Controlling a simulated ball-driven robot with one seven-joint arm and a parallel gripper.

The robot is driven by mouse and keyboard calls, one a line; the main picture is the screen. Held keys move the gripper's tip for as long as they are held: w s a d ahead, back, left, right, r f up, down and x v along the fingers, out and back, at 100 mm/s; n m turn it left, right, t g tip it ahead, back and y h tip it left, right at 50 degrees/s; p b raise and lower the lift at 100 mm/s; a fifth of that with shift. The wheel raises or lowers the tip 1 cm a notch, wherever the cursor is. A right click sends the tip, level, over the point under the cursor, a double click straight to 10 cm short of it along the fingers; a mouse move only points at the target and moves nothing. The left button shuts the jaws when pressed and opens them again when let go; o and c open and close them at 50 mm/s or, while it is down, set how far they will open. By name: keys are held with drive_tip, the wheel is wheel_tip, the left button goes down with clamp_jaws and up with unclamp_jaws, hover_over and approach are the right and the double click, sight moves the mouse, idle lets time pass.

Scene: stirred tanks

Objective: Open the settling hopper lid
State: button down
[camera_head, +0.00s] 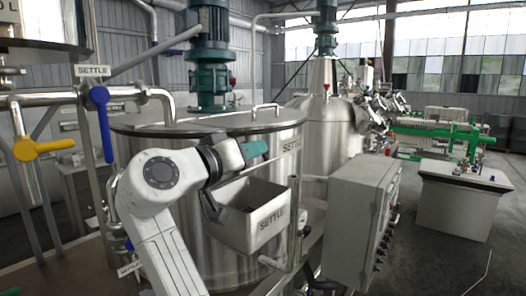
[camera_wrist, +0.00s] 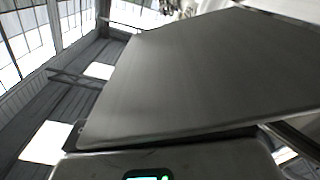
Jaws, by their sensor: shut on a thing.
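The settling hopper (camera_head: 262,226) is a pale grey box with a SETTLE label on its front, standing against the large steel tank in the head view. A flat dark grey panel (camera_wrist: 205,75), apparently the lid, fills much of the wrist view at a tilt. My gripper (camera_head: 214,206) is at the hopper's left side, partly hidden by my arm. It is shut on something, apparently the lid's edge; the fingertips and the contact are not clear.
The steel tank (camera_head: 190,238) stands close behind the hopper. A grey control cabinet (camera_head: 360,222) and an upright pipe (camera_head: 294,220) are close on its right. A blue valve handle (camera_head: 102,125) and a yellow one (camera_head: 42,149) are at left. Open floor lies beyond the cabinet.

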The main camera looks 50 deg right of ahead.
drive_tip(key=w+n, duration=0.1)
drive_tip(key=w+r+n, duration=0.1)
drive_tip(key=n, duration=0.1)
drive_tip(key=shift+w+a+r+p, duration=0.1)
drive_tip(key=shift+w+r+p, duration=0.15)
drive_tip(key=shift+p, duration=0.1)
drive_tip(key=w+n, duration=0.3)
drive_tip(key=shift+w+r+n, duration=0.1)
drive_tip(key=shift+r+n, duration=0.2)
drive_tip(key=shift+r, duration=0.1)
drive_tip(key=shift+w+a+f+n, duration=0.1)
drive_tip(key=shift+w+f+n, duration=0.05)
drive_tip(key=shift+w+n, duration=1.8)
drive_tip(key=shift+s, duration=0.1)
drive_tip(key=c, duration=1.2)
unclamp_jaws()
drive_tip(key=shift+a, duration=0.1)
